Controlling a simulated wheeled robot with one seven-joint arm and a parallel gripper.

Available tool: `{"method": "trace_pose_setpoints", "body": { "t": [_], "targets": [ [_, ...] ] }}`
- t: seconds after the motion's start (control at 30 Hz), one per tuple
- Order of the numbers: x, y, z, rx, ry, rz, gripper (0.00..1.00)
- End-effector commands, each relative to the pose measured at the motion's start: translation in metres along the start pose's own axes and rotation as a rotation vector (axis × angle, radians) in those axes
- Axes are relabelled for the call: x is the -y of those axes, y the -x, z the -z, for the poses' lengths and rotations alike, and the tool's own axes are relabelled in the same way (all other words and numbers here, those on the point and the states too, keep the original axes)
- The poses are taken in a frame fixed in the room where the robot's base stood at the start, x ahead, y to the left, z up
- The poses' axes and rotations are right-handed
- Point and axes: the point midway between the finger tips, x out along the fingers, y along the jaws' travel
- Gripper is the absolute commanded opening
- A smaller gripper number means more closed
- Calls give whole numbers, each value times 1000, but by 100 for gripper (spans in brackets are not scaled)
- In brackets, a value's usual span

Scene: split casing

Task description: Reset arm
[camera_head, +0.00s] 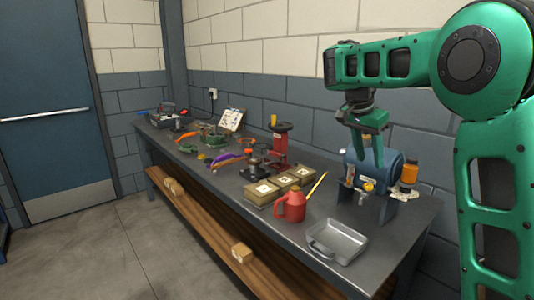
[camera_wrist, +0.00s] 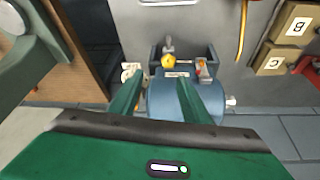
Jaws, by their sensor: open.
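My gripper (camera_head: 366,150) is open and empty, pointing down above the right part of the workbench, close over a blue cylindrical casing (camera_head: 371,172). In the wrist view the two green fingers of my gripper (camera_wrist: 160,82) overlap the blue casing (camera_wrist: 205,100), apart from each other with nothing held between them. I cannot tell whether a finger touches the casing. A yellow knob (camera_head: 368,187) shows on the casing's front; the same yellow knob shows in the wrist view (camera_wrist: 168,61).
The workbench (camera_head: 300,232) runs along the wall. An orange-capped bottle (camera_head: 409,173) stands right of the casing. A red press (camera_head: 281,147) and several tools are farther left.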

Motion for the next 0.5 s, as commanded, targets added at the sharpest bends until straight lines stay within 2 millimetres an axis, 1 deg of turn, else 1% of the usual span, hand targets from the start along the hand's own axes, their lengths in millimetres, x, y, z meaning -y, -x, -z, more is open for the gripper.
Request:
{"method": "trace_pose_setpoints", "body": {
  "t": [0.03,0.07,0.1,0.17,0.2,0.23,0.27,0.3,0.37,0.4,0.47,0.5],
  "targets": [
    [-21,-3,7,10,15,-6,43],
    [-34,-6,10,18,31,-11,43],
    [-53,-10,12,30,56,-16,43],
    [-85,-18,14,53,98,-24,43],
    [-106,-23,14,69,128,-27,43],
    [-122,-27,12,82,149,-29,43],
    [-138,-31,10,95,171,-29,43],
    [-158,-36,6,113,200,-29,43],
    [-188,-44,-3,140,243,-25,43],
    [-208,-49,-10,158,271,-21,43],
    [-237,-57,-23,187,312,-12,43],
    [-255,-63,-34,206,339,-4,43]
  ]
}}
